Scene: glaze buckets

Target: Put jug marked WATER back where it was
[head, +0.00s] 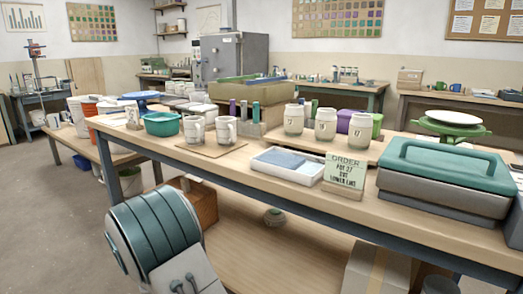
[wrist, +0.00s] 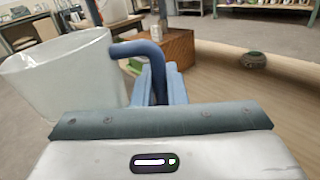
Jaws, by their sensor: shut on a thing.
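In the wrist view a large pale white jug (wrist: 62,72) fills the left side, with a dark blue handle (wrist: 138,47) arching to its right. My gripper (wrist: 157,72) is shut on this handle, and the jug hangs beside it, looking tilted in this view. No marking shows on the visible side, so I cannot read WATER on it. Neither the held jug nor my gripper can be made out in the head view. Two white marked mugs (head: 195,131) stand on a board on the table.
The long table (head: 290,181) runs across, holding a teal basin (head: 162,124), several jars, an order sign (head: 345,172) and a teal-lidded case (head: 440,178). Its lower shelf carries a brown wooden box (wrist: 165,55) and a small round pot (wrist: 253,60), with bare board between.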

